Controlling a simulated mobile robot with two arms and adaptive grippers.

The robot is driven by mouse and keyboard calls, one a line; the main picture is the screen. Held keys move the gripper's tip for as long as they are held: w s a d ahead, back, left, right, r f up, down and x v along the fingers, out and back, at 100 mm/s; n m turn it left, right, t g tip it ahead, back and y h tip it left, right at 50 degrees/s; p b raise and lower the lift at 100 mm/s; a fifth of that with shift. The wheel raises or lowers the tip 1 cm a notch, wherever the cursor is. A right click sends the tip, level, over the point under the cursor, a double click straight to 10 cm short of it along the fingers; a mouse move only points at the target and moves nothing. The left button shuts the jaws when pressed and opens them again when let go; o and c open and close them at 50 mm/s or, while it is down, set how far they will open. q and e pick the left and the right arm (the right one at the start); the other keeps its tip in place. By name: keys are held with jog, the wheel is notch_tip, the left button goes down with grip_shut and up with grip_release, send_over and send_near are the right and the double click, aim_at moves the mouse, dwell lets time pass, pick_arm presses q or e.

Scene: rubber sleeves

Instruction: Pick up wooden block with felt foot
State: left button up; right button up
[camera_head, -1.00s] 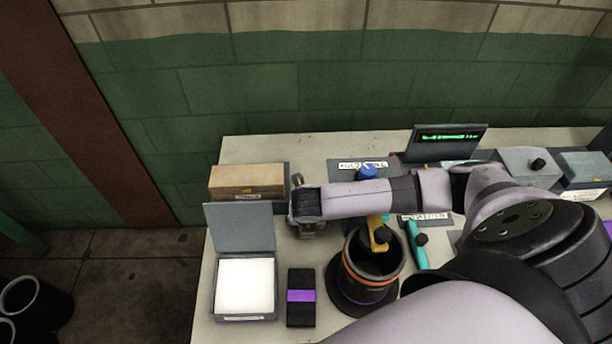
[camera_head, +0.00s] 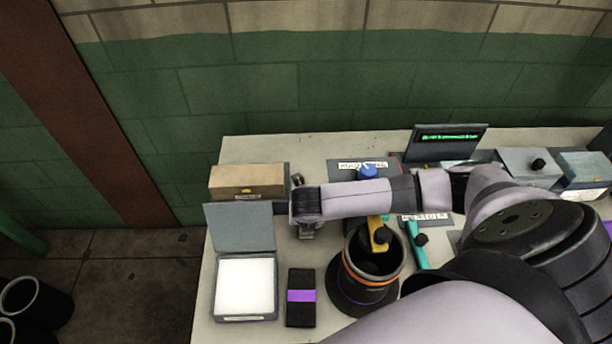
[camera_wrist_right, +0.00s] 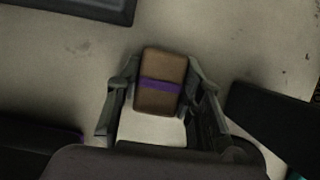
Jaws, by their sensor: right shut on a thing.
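A brown wooden block (camera_wrist_right: 160,82) with a purple band around it sits between the two fingers of my right gripper (camera_wrist_right: 163,97) in the right wrist view. The gripper is shut on it, one finger along each side. A felt foot cannot be made out. In the head view only part of my right gripper (camera_head: 308,231) shows below the end of my arm, above the pale table (camera_head: 305,252), and the block is hidden there. My left gripper is not in view.
A black block with a purple band (camera_head: 301,310) lies beside an open grey box with a white pad (camera_head: 245,287). A dark cup with an orange ring (camera_head: 366,284) stands to its right. A cardboard-coloured box (camera_head: 246,180) is behind. A small display (camera_head: 447,141) stands farther back.

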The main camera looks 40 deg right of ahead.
jog(key=shift+r, duration=0.1)
notch_tip(320, 180, up, 20)
jog(key=b, duration=0.2)
dwell(0.3)
jog(key=o, duration=0.6)
jog(key=c, duration=0.5)
jog(key=shift+o, duration=0.2)
